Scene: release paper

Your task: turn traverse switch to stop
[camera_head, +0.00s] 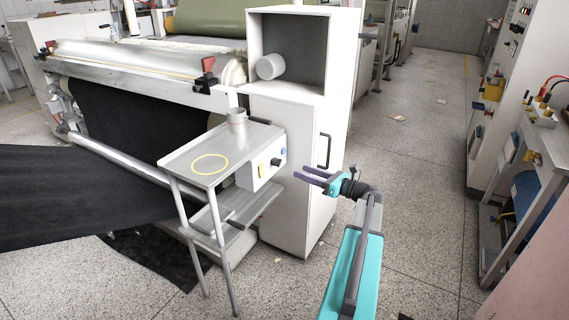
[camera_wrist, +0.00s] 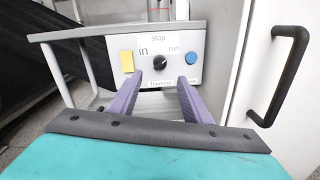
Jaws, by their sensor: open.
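The traverse switch is a round black knob (camera_wrist: 160,63) on the front of a white control box (camera_head: 259,174). The labels "in", "stop" and "run" stand around it, with "stop" above. A light mark on the knob seems to point up and right, toward "run", but it is small. The knob also shows in the head view (camera_head: 276,161). My gripper (camera_head: 304,176) is open and empty, in front of the box and apart from it. In the wrist view its two purple fingers (camera_wrist: 160,81) lie below the knob, one to each side.
A yellow patch (camera_wrist: 127,62) and a blue button (camera_wrist: 191,58) flank the knob. A cabinet door with a black handle (camera_wrist: 281,78) is close on the right. A metal side table (camera_head: 190,155) adjoins the box. Open floor (camera_head: 420,190) lies to the right.

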